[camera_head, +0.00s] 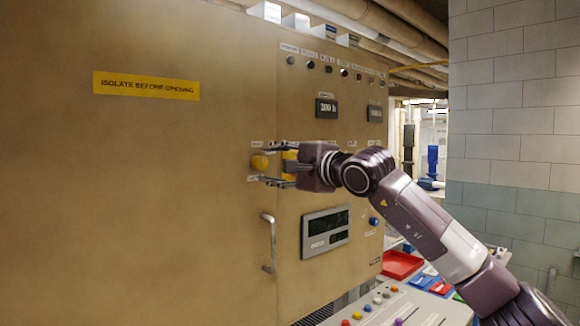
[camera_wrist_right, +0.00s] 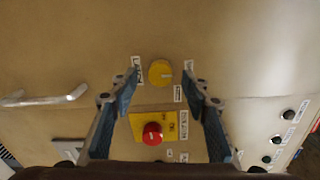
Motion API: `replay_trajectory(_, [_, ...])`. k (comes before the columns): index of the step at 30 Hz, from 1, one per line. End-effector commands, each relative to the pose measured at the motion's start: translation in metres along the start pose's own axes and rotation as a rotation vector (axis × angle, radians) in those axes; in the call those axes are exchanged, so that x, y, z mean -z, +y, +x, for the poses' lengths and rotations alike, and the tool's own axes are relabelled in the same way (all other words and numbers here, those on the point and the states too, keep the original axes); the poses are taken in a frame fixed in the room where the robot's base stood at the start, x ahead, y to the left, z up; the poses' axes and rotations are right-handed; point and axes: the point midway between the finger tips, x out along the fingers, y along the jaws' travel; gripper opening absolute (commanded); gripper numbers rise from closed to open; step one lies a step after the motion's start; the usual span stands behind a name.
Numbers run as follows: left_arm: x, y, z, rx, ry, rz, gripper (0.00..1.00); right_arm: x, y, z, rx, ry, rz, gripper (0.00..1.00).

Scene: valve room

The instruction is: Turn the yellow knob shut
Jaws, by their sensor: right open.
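The yellow knob (camera_head: 259,162) is a round dial on the tan cabinet front, left of my right gripper's fingertips. In the right wrist view the yellow knob (camera_wrist_right: 160,72) lies between and around the level of the fingertips, with a pale mark on its right side and small labels around it. My right gripper (camera_head: 268,166) is open, one finger above and one below in the head view. In the wrist view my right gripper (camera_wrist_right: 162,80) has a finger on either side of the knob. I cannot tell whether they touch it. My left gripper is out of view.
A red button (camera_wrist_right: 152,133) on a yellow plate (camera_wrist_right: 185,118) sits close to the knob. A door handle (camera_head: 269,243) and a display (camera_head: 326,231) are below it. A red tray (camera_head: 400,265) and a button console (camera_head: 380,303) stand at the lower right.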

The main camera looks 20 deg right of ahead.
Motion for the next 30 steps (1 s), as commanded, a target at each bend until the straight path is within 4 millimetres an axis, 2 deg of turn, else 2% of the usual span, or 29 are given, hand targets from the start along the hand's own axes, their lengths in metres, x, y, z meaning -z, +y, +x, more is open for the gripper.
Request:
replay_trajectory(6, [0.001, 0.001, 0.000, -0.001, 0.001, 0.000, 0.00, 0.002, 0.000, -0.046, 0.001, 0.003, -0.003, 0.43])
replay_trajectory(12, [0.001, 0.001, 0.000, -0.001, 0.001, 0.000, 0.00, 0.001, 0.000, -0.080, 0.001, 0.002, -0.002, 0.43])
replay_trajectory(18, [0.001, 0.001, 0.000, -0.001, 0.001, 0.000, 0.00, 0.000, 0.001, -0.093, -0.001, 0.001, -0.001, 0.43])
replay_trajectory(30, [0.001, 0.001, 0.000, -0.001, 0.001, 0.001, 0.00, 0.000, 0.000, -0.093, 0.000, 0.000, -0.001, 0.43])
